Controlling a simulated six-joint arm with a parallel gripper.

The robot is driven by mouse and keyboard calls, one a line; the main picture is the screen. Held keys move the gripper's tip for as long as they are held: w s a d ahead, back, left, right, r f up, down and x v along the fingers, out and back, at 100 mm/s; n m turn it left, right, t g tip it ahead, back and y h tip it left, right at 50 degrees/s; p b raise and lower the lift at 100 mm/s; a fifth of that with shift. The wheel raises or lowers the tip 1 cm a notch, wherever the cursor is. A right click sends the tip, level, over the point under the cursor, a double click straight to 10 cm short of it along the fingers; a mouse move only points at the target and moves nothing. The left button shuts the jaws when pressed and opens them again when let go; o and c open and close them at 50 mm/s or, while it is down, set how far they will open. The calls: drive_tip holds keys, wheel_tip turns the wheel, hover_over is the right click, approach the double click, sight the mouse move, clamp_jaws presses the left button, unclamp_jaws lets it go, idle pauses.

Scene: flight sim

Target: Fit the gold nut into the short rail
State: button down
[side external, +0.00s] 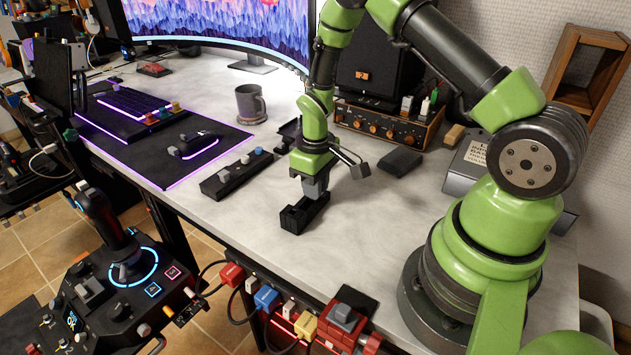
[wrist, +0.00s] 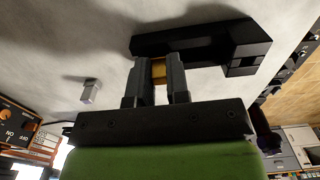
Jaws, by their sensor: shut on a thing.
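The short rail (side external: 294,219) is a black bar lying on the grey table, below my gripper in the side view. In the wrist view the rail (wrist: 205,38) runs across the top, just past the fingertips. My gripper (side external: 313,194) points down over the rail's far part. In the wrist view my gripper (wrist: 159,68) is shut on the gold nut (wrist: 159,72), which shows as a small gold patch between the fingers. The nut's end is close against the rail; whether it sits inside the slot is hidden. In the side view the nut is hidden.
A black panel with knobs (side external: 237,173) lies left of the rail, with a grey mug (side external: 251,103) behind. A dark block (side external: 400,161) lies to the right. Coloured switch boxes (side external: 303,326) line the near table edge. The table right of the rail is clear.

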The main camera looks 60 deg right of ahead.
drive_tip(key=shift+f, duration=0.25)
drive_tip(key=c, duration=1)
unclamp_jaws()
wheel_tip(320, 180, up, 9)
drive_tip(key=shift+f, duration=0.15)
drive_tip(key=shift+r, duration=0.65)
